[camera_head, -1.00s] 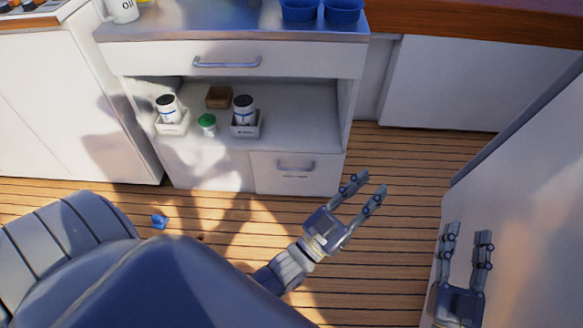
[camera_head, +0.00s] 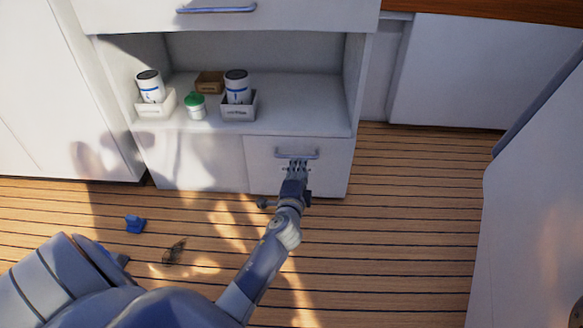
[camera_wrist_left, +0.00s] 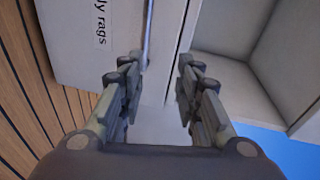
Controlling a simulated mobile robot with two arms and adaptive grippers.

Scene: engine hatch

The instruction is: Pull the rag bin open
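The rag bin (camera_head: 331,177) is the white front panel at the lower right of the cabinet, and it looks closed. Its grey bar handle (camera_head: 311,154) runs level near the top. My left gripper (camera_head: 298,165) is at the handle, and its fingers cover part of the label below it. In the left wrist view the fingers (camera_wrist_left: 158,68) stand apart with nothing held between them. The handle (camera_wrist_left: 148,35) shows just beyond the fingertips, nearer the left finger; contact cannot be told. The label on the bin (camera_wrist_left: 101,22) partly reads "rags". My right gripper is not in view.
The shelf (camera_head: 300,112) above holds two white bottles in small bins, a green-lidded jar (camera_head: 195,105) and a brown box (camera_head: 210,82). A blue object (camera_head: 135,224) and a dark scrap (camera_head: 174,251) lie on the plank floor. The floor right of my left arm is clear.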

